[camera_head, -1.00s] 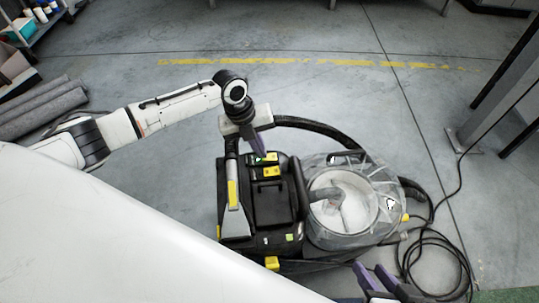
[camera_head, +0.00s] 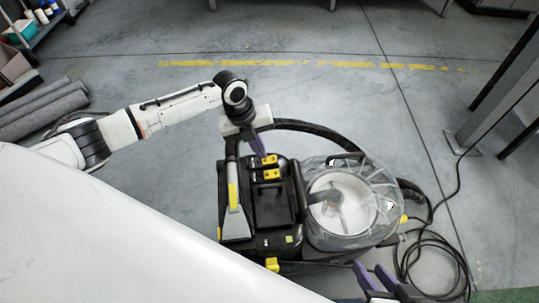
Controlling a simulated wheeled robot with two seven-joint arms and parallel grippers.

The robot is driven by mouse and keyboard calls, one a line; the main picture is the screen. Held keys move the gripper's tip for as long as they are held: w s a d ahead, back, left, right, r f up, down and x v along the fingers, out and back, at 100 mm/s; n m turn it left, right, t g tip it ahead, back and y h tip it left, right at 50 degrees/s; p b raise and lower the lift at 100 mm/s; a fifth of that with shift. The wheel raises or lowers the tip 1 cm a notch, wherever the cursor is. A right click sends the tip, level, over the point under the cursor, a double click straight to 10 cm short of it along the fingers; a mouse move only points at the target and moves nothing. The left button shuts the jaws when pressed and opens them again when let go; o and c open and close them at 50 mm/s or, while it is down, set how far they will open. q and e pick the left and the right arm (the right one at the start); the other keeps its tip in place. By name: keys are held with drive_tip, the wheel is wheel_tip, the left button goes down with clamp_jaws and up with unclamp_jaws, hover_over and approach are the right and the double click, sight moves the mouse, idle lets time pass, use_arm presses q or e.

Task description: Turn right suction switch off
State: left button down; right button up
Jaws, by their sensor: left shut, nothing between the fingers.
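The black suction machine (camera_head: 272,212) stands on the floor in the middle of the head view. Two yellow switches, a far one (camera_head: 270,159) and a near one (camera_head: 271,174), sit on its top panel. I cannot tell from their markings which is the right one. My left gripper (camera_head: 261,151) points down, shut and empty, with its purple fingertips right beside the far switch; I cannot tell whether they touch it. My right gripper (camera_head: 369,268) is at the bottom edge, its purple fingers apart and empty, below the machine.
A clear-covered drum (camera_head: 342,207) is attached to the machine's right side. A black hose (camera_head: 320,129) arcs behind it. A black cable (camera_head: 440,242) lies coiled at right. Dark metal legs (camera_head: 510,80) stand at right, and rolled grey mats (camera_head: 40,108) lie at left.

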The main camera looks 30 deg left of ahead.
wheel_tip(320, 180, up, 4)
drive_tip(key=p, duration=0.3)
drive_tip(key=shift+s, duration=0.1)
idle(0.5)
